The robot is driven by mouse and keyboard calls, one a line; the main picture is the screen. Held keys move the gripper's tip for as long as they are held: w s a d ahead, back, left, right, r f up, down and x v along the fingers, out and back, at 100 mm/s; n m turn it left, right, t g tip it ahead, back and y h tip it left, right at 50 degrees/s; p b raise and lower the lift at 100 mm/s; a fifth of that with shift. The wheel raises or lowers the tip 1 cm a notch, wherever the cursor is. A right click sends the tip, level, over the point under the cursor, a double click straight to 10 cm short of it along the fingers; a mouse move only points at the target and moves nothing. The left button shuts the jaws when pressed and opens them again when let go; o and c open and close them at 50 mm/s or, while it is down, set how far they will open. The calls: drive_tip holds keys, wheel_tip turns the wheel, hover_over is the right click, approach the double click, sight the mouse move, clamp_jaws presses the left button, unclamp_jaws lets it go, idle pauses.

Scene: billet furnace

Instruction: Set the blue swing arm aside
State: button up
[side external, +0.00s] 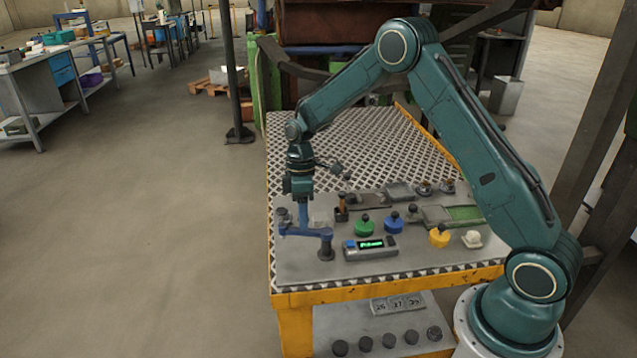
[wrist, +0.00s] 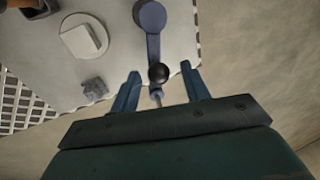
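The blue swing arm (side external: 309,233) sits at the left front of the grey panel, on a dark upright post (side external: 326,250). In the wrist view the swing arm (wrist: 153,42) runs from its round pivot end at the top edge down to a dark ball knob (wrist: 158,73). My gripper (side external: 303,226) points down at the swing arm's left end in the side view. In the wrist view my gripper (wrist: 160,73) is open, with a finger on each side of the knob and visible gaps to both. What lies under the swing arm is partly hidden.
The patterned tabletop (side external: 345,140) behind is largely clear.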

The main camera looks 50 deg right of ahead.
wheel_tip(320, 180, up, 14)
drive_tip(key=w+d, duration=0.1)
drive_tip(key=d, duration=0.1)
drive_tip(key=shift+w+f, duration=0.2)
drive_tip(key=shift+w, duration=0.2)
idle(0.4)
drive_tip(key=s+a+r+m+t, duration=0.2)
drive_tip(key=s+a+r, duration=0.1)
drive_tip(key=s+r, duration=0.4)
drive_tip(key=s+a+r+m+t, duration=0.1)
drive_tip(key=s+a+r+m, duration=0.15)
drive_tip(key=s+r, duration=0.45)
drive_tip(key=s+f+m+t, duration=0.1)
drive_tip(key=s+m+t, duration=0.1)
drive_tip(key=s, duration=0.6)
drive_tip(key=s+f+m+t+h, duration=0.1)
drive_tip(key=s+f+m+t, duration=0.1)
drive_tip(key=s, duration=0.7)
drive_tip(key=shift+s+a+f+h, duration=0.25)
drive_tip(key=shift+a+h, duration=0.05)
drive_tip(key=shift+a, duration=0.15)
